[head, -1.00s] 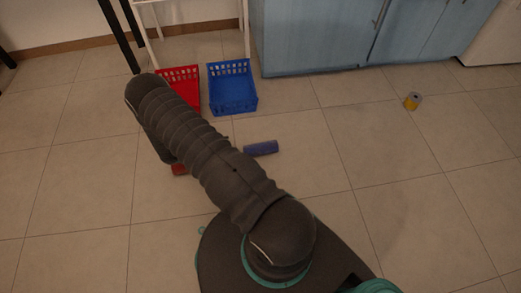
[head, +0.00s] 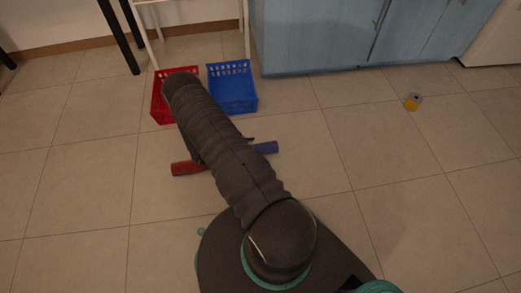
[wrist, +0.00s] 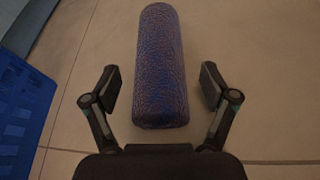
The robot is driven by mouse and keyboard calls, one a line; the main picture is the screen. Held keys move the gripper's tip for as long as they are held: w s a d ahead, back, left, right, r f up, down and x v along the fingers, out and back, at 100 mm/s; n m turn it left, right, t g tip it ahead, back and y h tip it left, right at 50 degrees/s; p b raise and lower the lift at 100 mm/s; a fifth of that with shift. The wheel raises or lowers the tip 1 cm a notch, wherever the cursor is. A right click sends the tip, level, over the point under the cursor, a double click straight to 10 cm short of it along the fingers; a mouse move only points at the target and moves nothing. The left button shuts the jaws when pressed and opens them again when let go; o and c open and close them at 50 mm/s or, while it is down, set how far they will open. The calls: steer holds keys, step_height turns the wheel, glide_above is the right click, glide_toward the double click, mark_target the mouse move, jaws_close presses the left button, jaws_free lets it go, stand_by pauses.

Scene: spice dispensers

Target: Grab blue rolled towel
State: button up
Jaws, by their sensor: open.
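The blue rolled towel (head: 266,147) lies on the tiled floor, partly hidden behind my arm in the head view. In the wrist view the towel (wrist: 161,68) lies lengthwise, its near end between the two fingers. My gripper (wrist: 160,88) is open, with one finger on each side of the towel and a visible gap on both sides. Whether the fingers are at the towel's height cannot be told. In the head view my gripper is mostly hidden by my arm.
A red roll (head: 187,168) lies on the floor left of my arm. A red basket (head: 160,104) and a blue basket (head: 232,88) stand behind; the blue one also shows at the wrist view's left edge (wrist: 25,115). A yellow roll (head: 413,102) lies far right. Blue cabinets (head: 320,35) stand at the back.

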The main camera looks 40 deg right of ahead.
steer(key=shift+x, duration=1.15)
steer(key=c, duration=1.3)
steer(key=shift+c, duration=0.2)
steer(key=shift+r, duration=0.1)
